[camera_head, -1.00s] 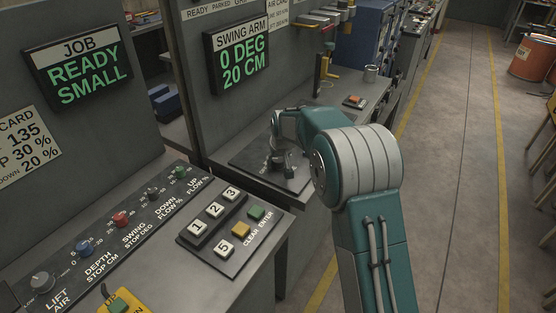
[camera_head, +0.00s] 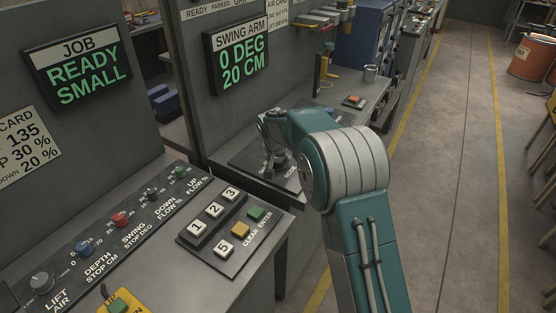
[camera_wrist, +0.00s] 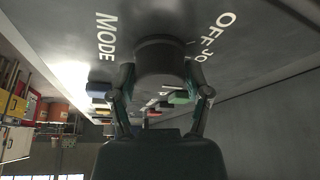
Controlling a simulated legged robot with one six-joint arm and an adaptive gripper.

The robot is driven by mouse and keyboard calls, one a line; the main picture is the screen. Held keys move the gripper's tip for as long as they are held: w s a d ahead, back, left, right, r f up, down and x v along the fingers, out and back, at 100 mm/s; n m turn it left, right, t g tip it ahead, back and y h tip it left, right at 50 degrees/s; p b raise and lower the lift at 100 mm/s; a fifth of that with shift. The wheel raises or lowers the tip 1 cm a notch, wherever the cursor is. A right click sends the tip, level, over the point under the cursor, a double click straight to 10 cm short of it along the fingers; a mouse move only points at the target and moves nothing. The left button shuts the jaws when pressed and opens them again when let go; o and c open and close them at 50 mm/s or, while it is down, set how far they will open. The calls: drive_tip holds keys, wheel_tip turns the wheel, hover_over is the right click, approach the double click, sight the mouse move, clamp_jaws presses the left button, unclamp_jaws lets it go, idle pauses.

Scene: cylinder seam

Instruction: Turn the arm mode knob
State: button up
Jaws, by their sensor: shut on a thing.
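The dark round arm mode knob (camera_wrist: 160,62) stands on a grey panel in the wrist view, between the printed words MODE and OFF. My gripper (camera_wrist: 162,88) has one finger on each side of the knob and is shut on it. In the head view my gripper (camera_head: 276,152) is low over the dark panel (camera_head: 245,158) below the swing arm display (camera_head: 240,55), which reads 0 DEG 20 CM. The knob is mostly hidden there by my gripper and arm. The knob's pointer setting cannot be made out.
A nearer console carries a keypad (camera_head: 214,210), a red knob (camera_head: 120,219), a blue knob (camera_head: 84,247) and a job display (camera_head: 78,72) reading READY SMALL. A metal cup (camera_head: 371,73) and an orange-buttoned box (camera_head: 354,102) stand farther along the bench. The floor aisle at right is clear.

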drive_tip(key=shift+s+f, duration=0.2)
drive_tip(key=shift+f, duration=0.1)
drive_tip(key=o, duration=1.2)
drive_tip(key=shift+a, duration=0.1)
drive_tip(key=shift+w+r, duration=0.1)
drive_tip(key=shift+r, duration=0.15)
drive_tip(key=shift+r, duration=0.2)
drive_tip(key=v, duration=1.1)
drive_tip(key=shift+a+r, duration=0.15)
